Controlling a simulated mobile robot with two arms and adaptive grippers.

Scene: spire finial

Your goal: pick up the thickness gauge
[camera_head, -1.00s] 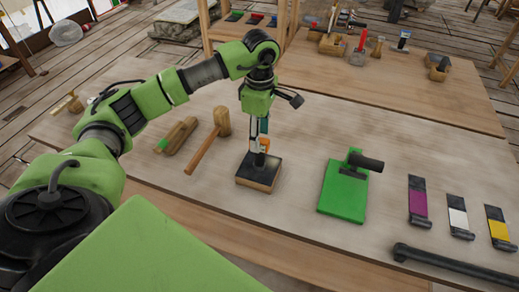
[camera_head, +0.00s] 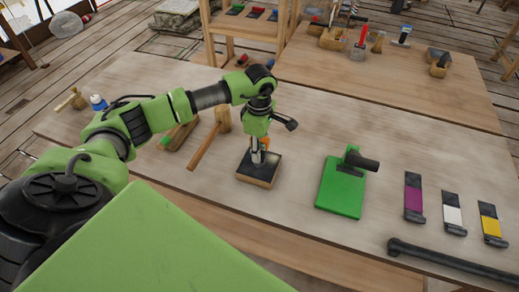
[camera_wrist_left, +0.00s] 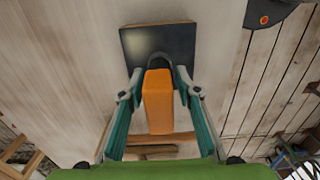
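An orange upright piece, which I take to be the thickness gauge (camera_head: 265,144), stands on the dark-topped wooden block (camera_head: 247,177) on the near table. In the left wrist view the orange piece (camera_wrist_left: 158,102) has a dark curved part at its far end, over the dark block top (camera_wrist_left: 150,42). My left gripper (camera_head: 257,158) points down over the block. In the left wrist view its teal fingers (camera_wrist_left: 160,84) are on either side of the orange piece, with gaps showing. The head view partly hides the piece behind the gripper. My right gripper is not in view.
A wooden mallet (camera_head: 206,141) lies close left of the block. A green board (camera_head: 340,192) with a dark cylinder lies to the right. Purple, white and yellow strips (camera_head: 453,215) and a long dark bar (camera_head: 450,260) are farther right. Bare tabletop lies between block and board.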

